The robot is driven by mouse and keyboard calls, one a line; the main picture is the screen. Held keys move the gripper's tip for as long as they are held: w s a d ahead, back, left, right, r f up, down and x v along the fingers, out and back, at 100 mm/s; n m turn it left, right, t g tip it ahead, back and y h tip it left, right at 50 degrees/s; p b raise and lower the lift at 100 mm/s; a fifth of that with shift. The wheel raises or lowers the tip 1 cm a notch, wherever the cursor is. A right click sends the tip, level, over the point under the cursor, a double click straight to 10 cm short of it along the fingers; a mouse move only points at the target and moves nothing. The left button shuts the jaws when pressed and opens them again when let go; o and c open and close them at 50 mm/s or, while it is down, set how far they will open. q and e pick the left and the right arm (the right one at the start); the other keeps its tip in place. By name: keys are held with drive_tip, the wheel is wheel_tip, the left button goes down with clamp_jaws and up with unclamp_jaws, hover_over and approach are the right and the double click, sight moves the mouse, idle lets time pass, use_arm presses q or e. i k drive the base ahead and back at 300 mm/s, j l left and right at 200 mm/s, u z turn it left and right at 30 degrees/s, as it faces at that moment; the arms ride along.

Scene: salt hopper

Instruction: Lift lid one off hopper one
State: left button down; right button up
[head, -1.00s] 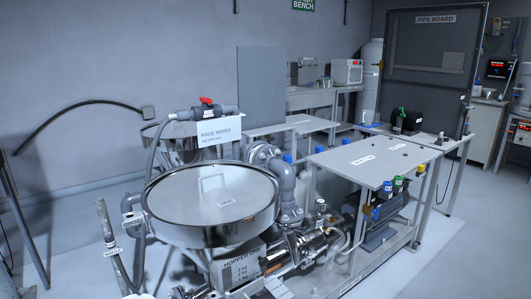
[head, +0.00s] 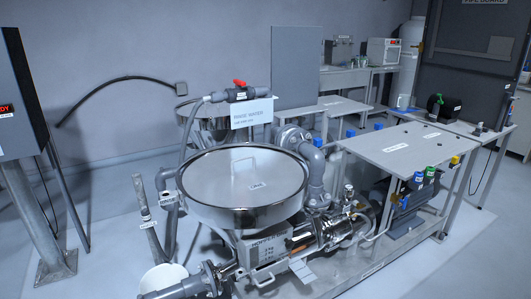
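Hopper one (head: 245,228) is a round steel vessel in the middle of the head view, with a label on the box below it that begins "HOPPER". Its lid (head: 222,182) is a flat, round, shiny disc lying on top. The lid appears seated level on the rim. Neither of my grippers is in view.
A grey pipe with a red valve handle (head: 240,83) and a rinse water sign (head: 252,112) stand behind the hopper. A grey table (head: 400,148) is at right. A post with a dark box (head: 22,95) stands at left. Pipes and a white bucket (head: 163,279) crowd the front.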

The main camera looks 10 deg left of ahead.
sight(238, 177)
drive_tip(key=i, duration=1.05)
drive_tip(key=j+u, duration=0.05)
